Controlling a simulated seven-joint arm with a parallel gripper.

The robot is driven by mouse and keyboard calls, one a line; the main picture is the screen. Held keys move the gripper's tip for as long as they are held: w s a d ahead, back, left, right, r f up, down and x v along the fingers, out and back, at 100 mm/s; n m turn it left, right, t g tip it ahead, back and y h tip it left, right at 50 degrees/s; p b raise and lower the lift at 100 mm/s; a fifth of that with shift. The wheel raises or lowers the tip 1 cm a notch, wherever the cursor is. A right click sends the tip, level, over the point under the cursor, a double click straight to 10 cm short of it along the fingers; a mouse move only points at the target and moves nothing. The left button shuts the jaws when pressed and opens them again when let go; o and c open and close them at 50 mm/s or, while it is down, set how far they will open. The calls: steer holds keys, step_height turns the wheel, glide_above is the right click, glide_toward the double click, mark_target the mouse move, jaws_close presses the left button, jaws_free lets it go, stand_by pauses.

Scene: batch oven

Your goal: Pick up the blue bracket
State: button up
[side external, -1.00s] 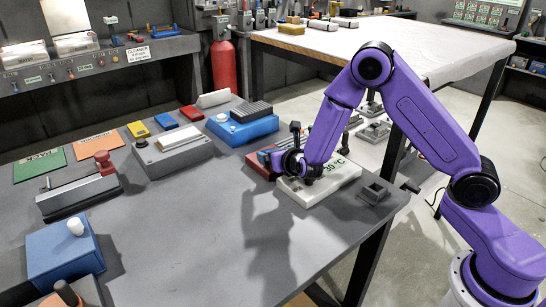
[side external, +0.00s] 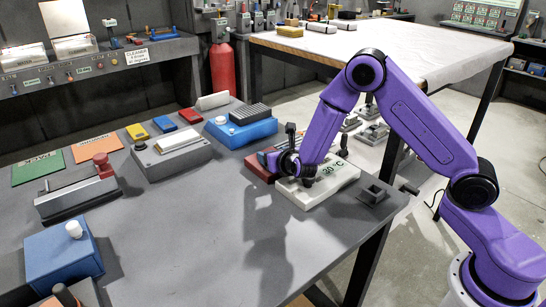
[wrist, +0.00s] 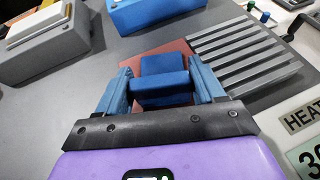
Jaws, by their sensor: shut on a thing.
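The blue bracket (wrist: 163,82) shows in the wrist view as a stepped blue block between the two blue fingers of my gripper (wrist: 162,88). The fingers touch its left and right sides. It is over a red surface, and I cannot tell whether it rests on it or is lifted. In the side view my gripper (side external: 285,163) is low over the red surface (side external: 257,168) beside the white heater unit. My wrist hides most of the bracket there.
The white heater unit (side external: 318,188) with a temperature display stands right beside my gripper. A ribbed grey plate (wrist: 245,62) lies to the right in the wrist view. A blue box (side external: 242,128) stands behind, and a small grey square part (side external: 372,194) lies near the table edge.

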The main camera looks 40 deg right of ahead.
steer(key=shift+r, duration=0.55)
step_height(320, 180, up, 2)
steer(key=shift+r, duration=0.2)
steer(key=s+r, duration=0.9)
steer(key=s, duration=0.5)
steer(key=s+a+f+m+g+h, duration=0.3)
steer(key=s+a+m+h, duration=0.1)
steer(key=s+a, duration=0.2)
steer(key=s+a+f+m+g+h, duration=0.3)
steer(key=s+a+f+m+h, duration=0.1)
steer(key=s, duration=0.4)
steer(key=shift+s+a+f+m, duration=0.3)
steer(key=shift+a+m, duration=0.2)
steer(key=shift+a, duration=0.7)
steer(key=shift+f, duration=3.35)
